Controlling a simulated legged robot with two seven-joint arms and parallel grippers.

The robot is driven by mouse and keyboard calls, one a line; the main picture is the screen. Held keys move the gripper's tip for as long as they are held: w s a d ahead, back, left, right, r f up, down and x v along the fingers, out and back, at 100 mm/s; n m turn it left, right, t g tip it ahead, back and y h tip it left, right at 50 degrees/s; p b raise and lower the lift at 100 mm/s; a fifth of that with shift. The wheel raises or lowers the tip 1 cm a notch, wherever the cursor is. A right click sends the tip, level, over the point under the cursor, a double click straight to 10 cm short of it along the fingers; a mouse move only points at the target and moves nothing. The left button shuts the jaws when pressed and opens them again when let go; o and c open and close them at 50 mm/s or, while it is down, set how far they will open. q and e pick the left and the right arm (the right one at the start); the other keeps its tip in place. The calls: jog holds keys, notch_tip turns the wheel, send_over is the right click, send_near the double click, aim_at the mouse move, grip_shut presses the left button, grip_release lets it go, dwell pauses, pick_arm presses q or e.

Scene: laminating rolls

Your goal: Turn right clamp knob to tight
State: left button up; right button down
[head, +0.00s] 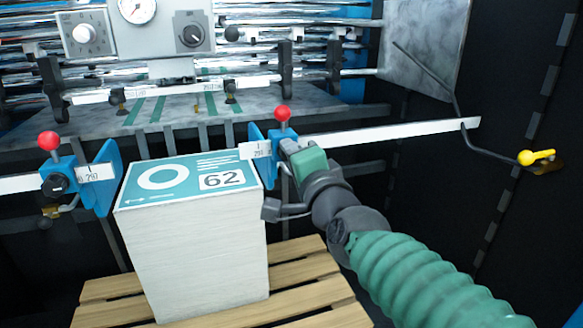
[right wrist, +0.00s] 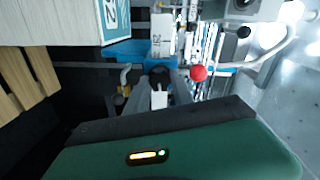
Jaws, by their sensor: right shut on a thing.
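The right clamp (head: 255,143) is blue with a red ball (head: 283,113) on top and a white scale label. It sits on the white rail at the right side of the paper stack (head: 200,255). In the right wrist view its blue body (right wrist: 128,50) and red ball (right wrist: 198,73) show. My right gripper (head: 283,178) is at this clamp, its fingers shut on the dark clamp knob (right wrist: 158,74). The gripper hides the knob in the head view, and the knob's setting cannot be read. My left gripper is not in view.
The left clamp (head: 78,180), also blue with a red ball, stands left of the stack. The stack is on a wooden pallet (head: 325,302). A machine panel with a gauge (head: 137,9) is behind. A bent rod with a yellow knob (head: 537,157) is at right.

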jog(key=shift+d+f+m+b, duration=0.1)
jog(key=shift+f+m+b, duration=0.15)
jog(key=shift+m, duration=0.25)
jog(key=shift+r, duration=0.1)
jog(key=c, duration=1.1)
grip_release()
jog(key=shift+w, duration=0.1)
